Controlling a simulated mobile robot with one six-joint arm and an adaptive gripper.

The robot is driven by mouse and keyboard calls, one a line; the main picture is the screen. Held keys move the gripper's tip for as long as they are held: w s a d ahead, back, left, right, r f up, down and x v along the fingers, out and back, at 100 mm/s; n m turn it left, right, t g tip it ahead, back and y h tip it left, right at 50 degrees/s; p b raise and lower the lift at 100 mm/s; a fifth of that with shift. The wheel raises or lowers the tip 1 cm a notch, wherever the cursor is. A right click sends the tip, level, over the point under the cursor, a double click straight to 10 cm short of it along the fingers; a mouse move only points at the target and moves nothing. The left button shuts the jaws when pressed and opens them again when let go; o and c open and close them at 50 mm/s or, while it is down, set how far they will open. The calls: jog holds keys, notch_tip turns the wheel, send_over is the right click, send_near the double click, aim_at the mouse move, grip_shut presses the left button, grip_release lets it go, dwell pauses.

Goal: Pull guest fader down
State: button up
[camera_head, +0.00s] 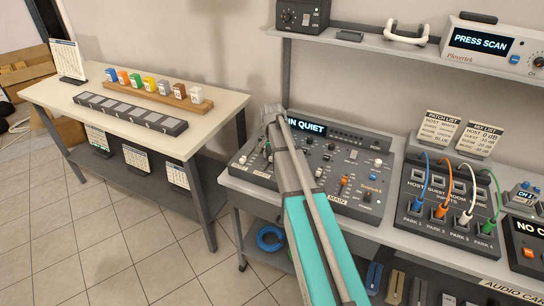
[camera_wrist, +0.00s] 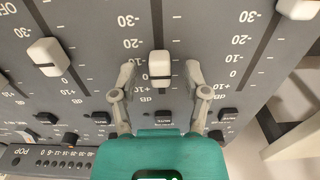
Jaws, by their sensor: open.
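The grey mixer (camera_head: 340,165) stands on the right-hand bench, its lit display ending in "IN QUIET". My arm crosses in front of it and hides part of its faders. In the wrist view, a white fader cap (camera_wrist: 159,65) sits in its slot, near the +10 end of its printed dB scale. The open fingers of my gripper (camera_wrist: 160,73) stand on either side of this cap, with a gap on both sides. Two other white caps show, one at left (camera_wrist: 46,56) and one at the upper right (camera_wrist: 298,9). The channel names are not readable here.
Cards headed "PATCH LIST" (camera_head: 438,128) and "MIX LIST" (camera_head: 478,138) stand behind the patch box (camera_head: 450,205) with coloured cables, right of the mixer. A shelf (camera_head: 375,45) runs above. Another table (camera_head: 85,88) holds coloured blocks at left.

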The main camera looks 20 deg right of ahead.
aim_at(265, 170)
grip_shut()
jog(key=s+a, duration=0.4)
jog(key=shift+s+a, duration=0.3)
dwell(0.3)
grip_release()
jog(key=shift+w, duration=0.1)
